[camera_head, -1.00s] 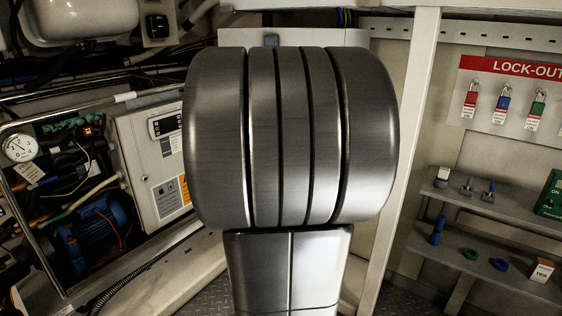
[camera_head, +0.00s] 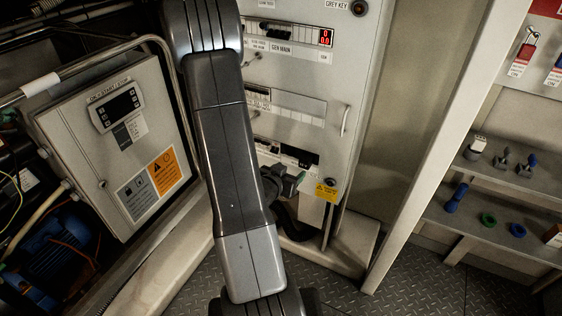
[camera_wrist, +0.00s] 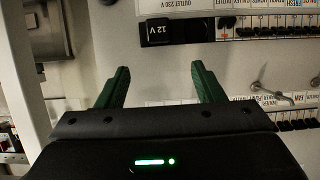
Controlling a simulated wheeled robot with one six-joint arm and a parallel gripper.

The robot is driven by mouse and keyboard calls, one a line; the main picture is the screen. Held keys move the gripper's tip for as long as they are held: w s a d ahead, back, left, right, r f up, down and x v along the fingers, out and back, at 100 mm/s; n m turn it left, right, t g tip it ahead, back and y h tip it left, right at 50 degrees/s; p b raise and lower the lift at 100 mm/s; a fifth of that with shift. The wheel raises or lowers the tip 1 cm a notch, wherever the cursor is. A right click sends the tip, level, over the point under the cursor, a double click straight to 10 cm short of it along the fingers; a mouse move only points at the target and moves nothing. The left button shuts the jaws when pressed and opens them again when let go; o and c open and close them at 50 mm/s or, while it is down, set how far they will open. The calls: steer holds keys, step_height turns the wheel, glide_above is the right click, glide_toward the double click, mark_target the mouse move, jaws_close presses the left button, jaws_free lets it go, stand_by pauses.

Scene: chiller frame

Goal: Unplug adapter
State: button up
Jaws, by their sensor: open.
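A black block marked 12 V (camera_wrist: 176,31), which looks like the adapter, sits on the pale panel face beside a label reading OUTLET 230 V. My gripper (camera_wrist: 160,68) is open, with its two green fingers apart and nothing between them. In the wrist view the block lies above the fingertips, slightly right of their middle, with bare panel showing between. In the head view my gripper (camera_head: 295,181) is small and dark, at the lower part of the grey cabinet (camera_head: 350,80). I cannot make out the adapter there.
Rows of breakers (camera_wrist: 270,27) and a small metal handle (camera_wrist: 285,93) are right of the fingers. A grey control box (camera_head: 115,140) stands left. A pale post (camera_head: 430,150) and shelves with small parts (camera_head: 490,215) are right. Chequered floor (camera_head: 340,290) is open below.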

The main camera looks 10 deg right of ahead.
mark_target(304, 161)
steer(key=p+x, duration=0.2)
steer(key=x, duration=1.1)
steer(key=shift+d, duration=0.1)
steer(key=c, duration=1.2)
steer(key=shift+s+a+b, duration=0.55)
steer(key=shift+s+a, duration=0.15)
steer(key=shift+s, duration=0.3)
steer(key=shift+s+a+b, duration=0.55)
steer(key=shift+s+a, duration=0.15)
steer(key=shift+s, duration=0.35)
steer(key=shift+c, duration=0.2)
steer(key=s+a+b, duration=0.2)
steer(key=s+a, duration=0.1)
steer(key=s, duration=0.2)
steer(key=shift+a, duration=0.2)
